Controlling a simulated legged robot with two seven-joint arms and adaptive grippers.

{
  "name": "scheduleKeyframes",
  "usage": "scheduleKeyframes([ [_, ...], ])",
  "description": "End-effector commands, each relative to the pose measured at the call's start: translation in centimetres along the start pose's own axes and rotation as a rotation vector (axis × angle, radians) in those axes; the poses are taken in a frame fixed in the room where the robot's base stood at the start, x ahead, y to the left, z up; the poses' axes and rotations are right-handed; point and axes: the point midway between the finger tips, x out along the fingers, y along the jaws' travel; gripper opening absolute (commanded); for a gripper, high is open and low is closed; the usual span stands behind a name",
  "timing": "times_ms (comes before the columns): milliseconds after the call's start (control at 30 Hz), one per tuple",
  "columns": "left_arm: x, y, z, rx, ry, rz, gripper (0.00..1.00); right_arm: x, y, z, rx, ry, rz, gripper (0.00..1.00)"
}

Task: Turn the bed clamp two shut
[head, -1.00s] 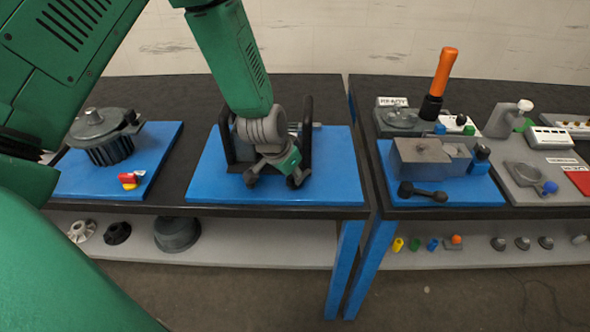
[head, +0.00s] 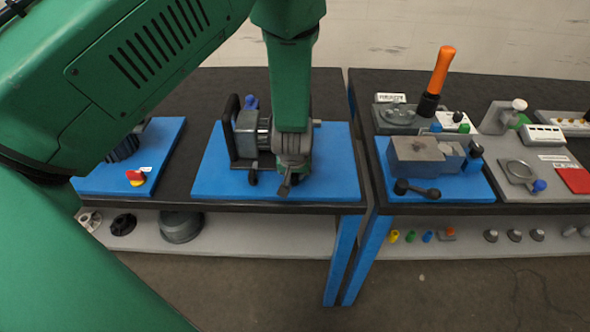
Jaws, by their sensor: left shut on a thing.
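My left gripper (head: 286,187) points down over the front middle of a blue board (head: 335,180) on the left table. It is shut on a small dark part there, which I take to be bed clamp two; the fingers hide most of it. A black bracket (head: 231,135) and a grey motor-like block (head: 248,136) stand just left of the gripper. A small dark knob (head: 252,178) sits at the block's front foot, and a blue knob (head: 250,102) shows behind it. My right gripper is out of view.
My left arm covers much of the left side. A grey vise (head: 415,155) and an orange-handled tool (head: 438,75) stand on the right table. The lower shelf holds a grey pot (head: 181,227).

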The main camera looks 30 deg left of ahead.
Motion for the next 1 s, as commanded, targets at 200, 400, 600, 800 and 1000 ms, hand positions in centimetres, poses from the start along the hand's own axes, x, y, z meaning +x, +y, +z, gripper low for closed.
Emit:
scheduleKeyframes([
  [200,0.22,-0.12,0.98,-0.02,-0.023,-0.014,0.0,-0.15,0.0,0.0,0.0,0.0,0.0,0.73],
  [400,0.25,-0.08,1.02,-0.022,-0.024,-0.014,0.0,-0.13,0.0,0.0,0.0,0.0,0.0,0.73],
  [600,0.26,-0.04,1.03,-0.021,-0.023,-0.013,0.32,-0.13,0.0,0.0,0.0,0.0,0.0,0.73],
  [800,0.16,0.02,0.6,-0.022,-0.014,-0.011,0.34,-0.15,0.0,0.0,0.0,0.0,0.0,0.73],
  [1000,-0.36,0.11,0.3,-0.022,-0.009,-0.009,0.34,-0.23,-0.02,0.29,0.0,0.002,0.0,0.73],
])
